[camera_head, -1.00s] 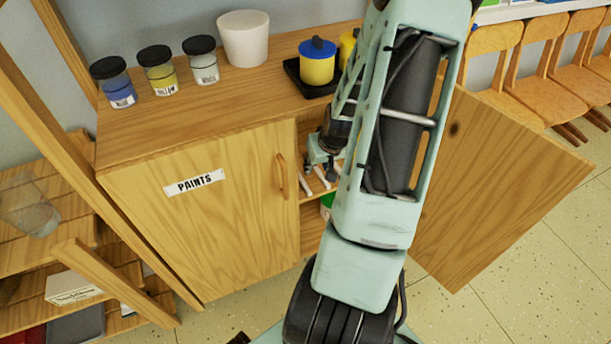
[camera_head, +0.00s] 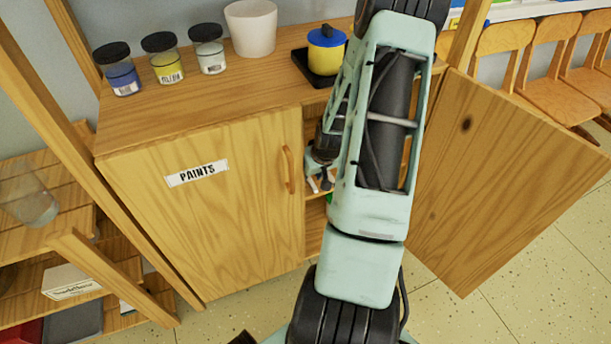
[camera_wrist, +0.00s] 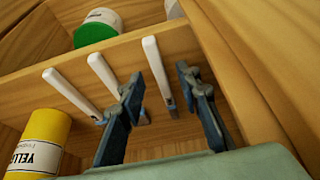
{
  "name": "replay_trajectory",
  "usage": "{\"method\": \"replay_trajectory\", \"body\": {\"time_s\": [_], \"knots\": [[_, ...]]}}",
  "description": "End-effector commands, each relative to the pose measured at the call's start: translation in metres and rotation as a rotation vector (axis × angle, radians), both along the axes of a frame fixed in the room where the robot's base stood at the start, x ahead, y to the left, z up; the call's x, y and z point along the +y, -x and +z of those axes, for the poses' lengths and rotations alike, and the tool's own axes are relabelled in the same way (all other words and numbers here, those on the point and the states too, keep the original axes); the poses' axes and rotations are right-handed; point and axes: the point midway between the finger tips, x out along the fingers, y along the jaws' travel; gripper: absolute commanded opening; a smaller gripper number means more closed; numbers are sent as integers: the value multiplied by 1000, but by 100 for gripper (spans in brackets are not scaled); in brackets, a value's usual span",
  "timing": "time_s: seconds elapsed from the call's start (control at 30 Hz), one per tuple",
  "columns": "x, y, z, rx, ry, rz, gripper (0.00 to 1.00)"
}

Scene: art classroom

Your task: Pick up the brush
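Several white-handled brushes lie side by side on a wooden cabinet shelf (camera_wrist: 70,64). The right brush (camera_wrist: 156,66) lies between my two fingers, with a gap on each side. My gripper is open and empty. In the head view my gripper (camera_head: 319,176) is inside the open side of the cabinet, and my arm hides much of the shelf.
A yellow jar (camera_wrist: 40,145) stands near the left brush. A green-and-white container (camera_wrist: 97,28) is beyond the shelf edge. A wooden side wall (camera_wrist: 222,75) is close on the right. The open cabinet door (camera_head: 500,190) stands right of my arm.

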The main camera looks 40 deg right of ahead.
Motion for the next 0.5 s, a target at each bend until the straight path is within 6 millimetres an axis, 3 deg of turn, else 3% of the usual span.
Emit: {"method": "replay_trajectory", "body": {"time_s": [0.27, 0.5], "knots": [[-1, -3, -6, 0, 0, 0, 31], [-1, -3, -6, 0, 0, 0, 5]]}}
